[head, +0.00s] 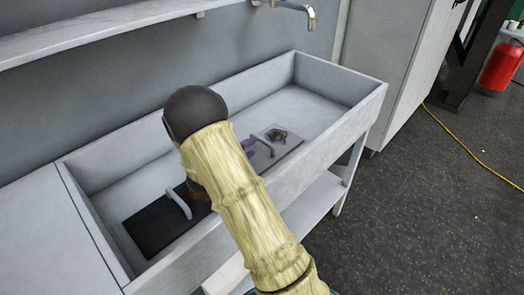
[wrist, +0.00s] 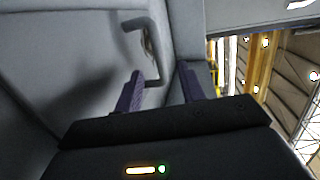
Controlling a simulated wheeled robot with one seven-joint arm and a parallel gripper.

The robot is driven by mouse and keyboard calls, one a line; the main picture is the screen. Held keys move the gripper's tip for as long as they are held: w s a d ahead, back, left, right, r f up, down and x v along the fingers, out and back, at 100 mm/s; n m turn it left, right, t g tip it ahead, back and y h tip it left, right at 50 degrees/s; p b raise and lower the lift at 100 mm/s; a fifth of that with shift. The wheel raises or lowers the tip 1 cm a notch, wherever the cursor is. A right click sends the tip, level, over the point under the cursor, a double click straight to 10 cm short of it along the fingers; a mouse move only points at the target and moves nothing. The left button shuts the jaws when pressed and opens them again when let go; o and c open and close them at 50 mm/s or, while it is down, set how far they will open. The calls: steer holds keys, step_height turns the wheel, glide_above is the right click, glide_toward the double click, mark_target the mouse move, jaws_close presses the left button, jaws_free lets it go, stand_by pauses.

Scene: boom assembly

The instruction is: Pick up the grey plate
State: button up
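The grey plate (head: 289,149) lies in the right half of the trough, with a dark round piece on its top and a grey bar handle (head: 265,146) at its left.
The plate lies in a grey walled trough (head: 335,125). A black plate (head: 150,226) with a grey handle (head: 178,204) lies in its left part. A tap (head: 295,10) hangs above the back wall, and a shelf (head: 100,28) runs at upper left. Open floor lies right.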

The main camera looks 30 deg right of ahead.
mark_target(261, 140)
steer(key=shift+x, duration=2.6)
steer(key=shift+w+f, duration=0.1)
steer(key=shift+w, duration=0.05)
jaws_close()
steer(key=shift+a, duration=0.1)
